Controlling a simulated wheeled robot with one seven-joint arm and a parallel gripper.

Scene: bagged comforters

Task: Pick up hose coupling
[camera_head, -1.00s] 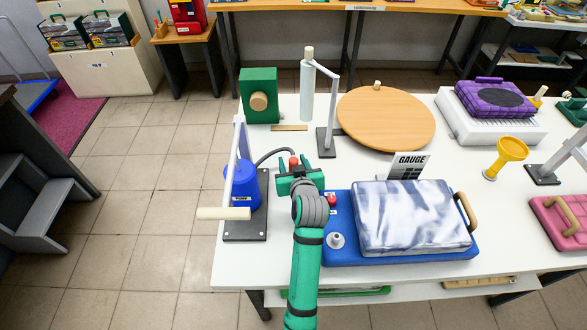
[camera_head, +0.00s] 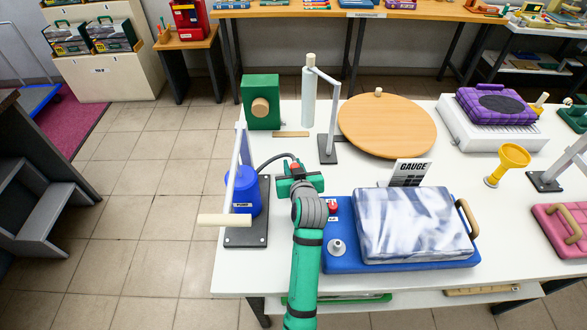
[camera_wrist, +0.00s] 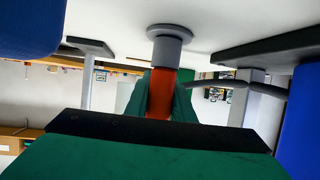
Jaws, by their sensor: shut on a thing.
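The hose coupling (camera_wrist: 160,93) is a red-orange cylinder with a grey flanged end. It stands between my gripper's green fingers in the wrist view. Its red top (camera_head: 295,166) shows above the fingers in the head view. My gripper (camera_head: 300,183) is shut on it, low over the white table, between the pump and the blue case. A dark hose (camera_head: 274,157) curves from the blue pump (camera_head: 241,190) to the coupling. The hose also shows in the wrist view (camera_wrist: 235,86). Whether the grey end touches the table is unclear.
The blue case (camera_head: 340,264) with a bagged comforter (camera_head: 415,225) lies right of my gripper. The pump's lever (camera_head: 224,220) stands at the left. A gauge card (camera_head: 410,172), a round wooden board (camera_head: 386,125) and a grey stand (camera_head: 328,150) are behind.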

